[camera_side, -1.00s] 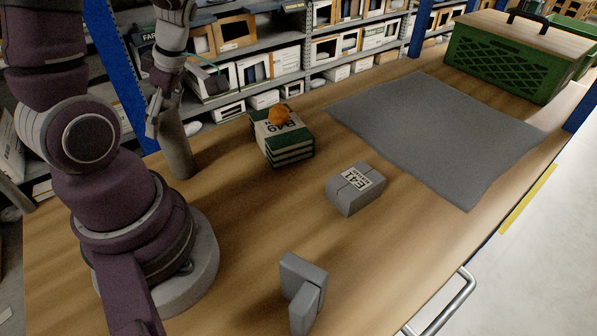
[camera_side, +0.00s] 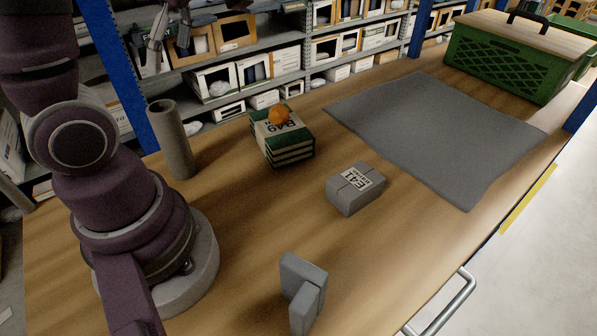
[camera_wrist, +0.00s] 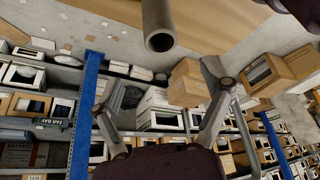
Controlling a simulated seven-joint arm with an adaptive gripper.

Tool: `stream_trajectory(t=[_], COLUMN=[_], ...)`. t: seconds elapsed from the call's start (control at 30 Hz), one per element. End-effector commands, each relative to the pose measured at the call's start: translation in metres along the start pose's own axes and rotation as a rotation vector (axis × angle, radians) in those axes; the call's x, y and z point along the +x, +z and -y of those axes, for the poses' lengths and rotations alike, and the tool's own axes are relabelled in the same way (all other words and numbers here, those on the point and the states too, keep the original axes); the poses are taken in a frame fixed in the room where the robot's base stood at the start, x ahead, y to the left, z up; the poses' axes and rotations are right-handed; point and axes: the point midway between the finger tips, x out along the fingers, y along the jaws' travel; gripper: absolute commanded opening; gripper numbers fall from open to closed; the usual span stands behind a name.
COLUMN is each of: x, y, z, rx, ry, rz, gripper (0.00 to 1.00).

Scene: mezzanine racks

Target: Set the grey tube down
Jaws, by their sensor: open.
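The grey tube (camera_side: 174,145) stands upright on the wooden table at the back left, its hollow top open. In the wrist view the tube (camera_wrist: 158,22) shows at the top edge with its round mouth toward the camera. My gripper (camera_side: 168,38) is above the tube at the top of the side view, partly cut off by the picture edge.
A grey labelled box (camera_side: 355,190), a grey angled block (camera_side: 302,292), a flat grey mat (camera_side: 440,135) and a green crate (camera_side: 505,66) share the table. Shelves (camera_side: 290,60) line the back.

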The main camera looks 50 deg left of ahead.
Motion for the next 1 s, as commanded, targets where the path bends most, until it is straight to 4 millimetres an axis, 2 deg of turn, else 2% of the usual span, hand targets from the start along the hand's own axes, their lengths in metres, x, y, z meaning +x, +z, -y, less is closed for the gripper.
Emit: stream_trajectory(t=[0.07, 0.17, 0.23, 0.3, 0.4, 0.5, 0.6, 1.0], x=[-0.003, -0.010, -0.016, -0.023, -0.031, -0.035, -0.035, -0.036], y=[0.002, 0.013, 0.033, 0.059, 0.091, 0.110, 0.116, 0.116], z=[-0.001, -0.001, 0.004, 0.016, 0.044, 0.066, 0.074, 0.073], rx=[0.118, 0.564, 0.976, 1.366, 1.805, 2.049, 2.127, 2.123], ry=[0.039, 0.199, 0.371, 0.559, 0.806, 0.961, 1.012, 1.008], rz=[0.015, 0.050, 0.059, 0.045, 0.000, -0.040, -0.055, -0.053], gripper=[0.78, 0.78, 0.78, 0.78, 0.78, 0.78, 0.78, 0.78])
